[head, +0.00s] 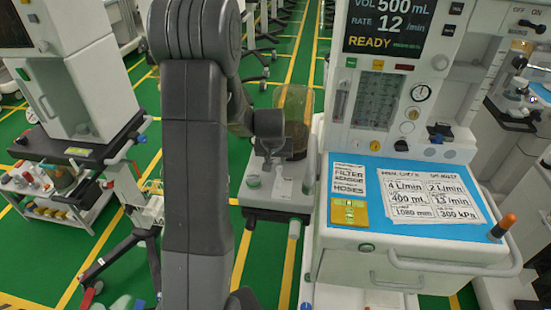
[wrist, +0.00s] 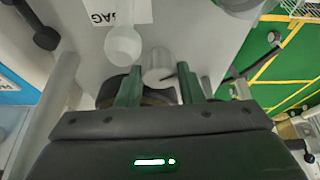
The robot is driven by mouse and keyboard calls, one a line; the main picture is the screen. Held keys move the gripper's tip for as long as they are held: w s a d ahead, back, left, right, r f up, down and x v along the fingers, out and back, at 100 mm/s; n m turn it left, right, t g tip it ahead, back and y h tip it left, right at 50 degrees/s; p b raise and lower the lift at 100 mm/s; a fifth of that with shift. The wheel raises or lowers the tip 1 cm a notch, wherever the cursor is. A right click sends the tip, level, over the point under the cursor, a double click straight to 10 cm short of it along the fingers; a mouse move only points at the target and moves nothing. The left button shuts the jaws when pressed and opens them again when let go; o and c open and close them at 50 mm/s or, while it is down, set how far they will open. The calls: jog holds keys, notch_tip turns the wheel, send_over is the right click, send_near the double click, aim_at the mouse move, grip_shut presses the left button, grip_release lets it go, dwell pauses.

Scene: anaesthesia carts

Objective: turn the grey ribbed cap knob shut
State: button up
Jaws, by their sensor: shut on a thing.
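In the wrist view, my gripper (wrist: 159,82) has its two green fingers on either side of a light grey cap knob (wrist: 158,66). The knob has a dark line or slot on its right part. The jaws are shut on the knob, though its lower part and the contact are partly hidden by the fingers and the dark gripper body. In the head view, my arm crosses the picture and hides much of this spot; the knob cannot be made out there.
A white round knob (wrist: 122,44) sits close to the left finger, near a label reading "BAG" (wrist: 120,11). In the head view, an amber canister (head: 296,104) stands by my wrist. The cart's blue worktop (head: 345,238) is to the right.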

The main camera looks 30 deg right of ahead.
jog(key=shift+f+b, duration=0.15)
jog(key=shift+b, duration=0.3)
jog(key=shift+w+f+m+b, duration=0.1)
jog(key=shift+m+b, duration=0.3)
jog(key=shift+b, duration=0.05)
jog(key=m+b, duration=0.1)
jog(key=b, duration=0.2)
jog(key=shift+f+m+g+h, duration=0.1)
jog(key=shift+m+g+h, duration=0.2)
jog(key=shift+h, duration=0.1)
jog(key=m+b, duration=0.1)
jog(key=b, duration=0.1)
jog(key=shift+m+b, duration=0.3)
jog(key=shift+b, duration=0.1)
jog(key=shift+r+g, duration=0.3)
jog(key=shift+g, duration=0.1)
jog(key=shift+m, duration=0.3)
jog(key=o, duration=1)
jog(key=shift+h, duration=0.3)
